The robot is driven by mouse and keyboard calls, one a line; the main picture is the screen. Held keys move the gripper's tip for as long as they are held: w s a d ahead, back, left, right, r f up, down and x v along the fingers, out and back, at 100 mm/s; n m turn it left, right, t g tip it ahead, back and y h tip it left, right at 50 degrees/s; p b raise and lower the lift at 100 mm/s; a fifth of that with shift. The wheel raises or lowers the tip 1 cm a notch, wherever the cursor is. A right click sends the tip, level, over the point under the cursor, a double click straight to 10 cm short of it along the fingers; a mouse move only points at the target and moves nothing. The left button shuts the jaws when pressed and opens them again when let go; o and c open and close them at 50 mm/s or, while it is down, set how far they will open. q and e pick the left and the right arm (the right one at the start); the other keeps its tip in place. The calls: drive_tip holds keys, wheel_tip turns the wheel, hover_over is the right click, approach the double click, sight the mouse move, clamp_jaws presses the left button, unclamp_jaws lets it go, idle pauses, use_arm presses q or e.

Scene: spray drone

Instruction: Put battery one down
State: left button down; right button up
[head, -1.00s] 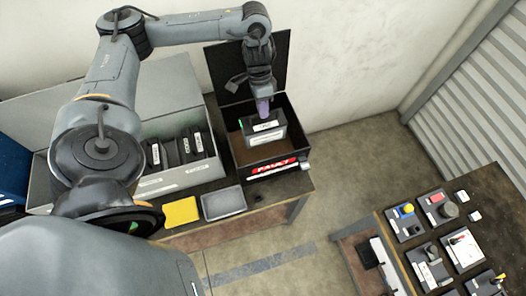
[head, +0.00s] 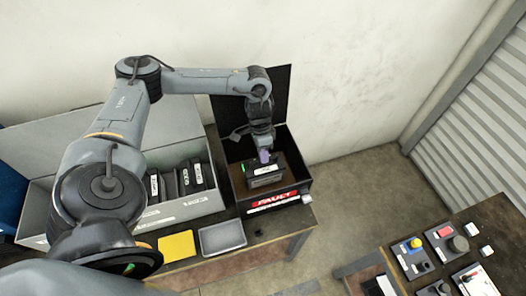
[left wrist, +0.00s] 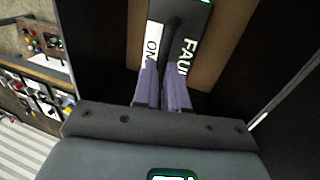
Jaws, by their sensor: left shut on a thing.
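Battery one (head: 267,180) is a dark block with a white label and a small green light. It is upright inside the open black box with a red FAULT label (head: 275,199). My left gripper (head: 265,156) reaches down into that box and is shut on the battery's top handle. In the left wrist view, the purple fingers (left wrist: 163,90) close around the black handle of the battery (left wrist: 182,14), beside white lettering. I cannot tell whether the battery's underside touches the box floor. My right gripper is not in view.
A grey case (head: 205,208) with several dark batteries stands left of the FAULT box. A yellow pad (head: 177,246) and a grey tray (head: 222,237) lie in front. A second table (head: 495,222) with switches and buttons is at the right.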

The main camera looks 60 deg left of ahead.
use_arm(q)
drive_tip(key=shift+w+f, duration=0.1)
drive_tip(key=shift+f, duration=1.05)
drive_tip(key=c, duration=1.2)
unclamp_jaws()
drive_tip(key=shift+f, duration=0.2)
drive_tip(key=shift+o, duration=0.2)
drive_tip(key=shift+a+r, duration=0.15)
drive_tip(key=shift+r, duration=0.4)
drive_tip(key=p+v, duration=0.3)
drive_tip(key=v, duration=0.8)
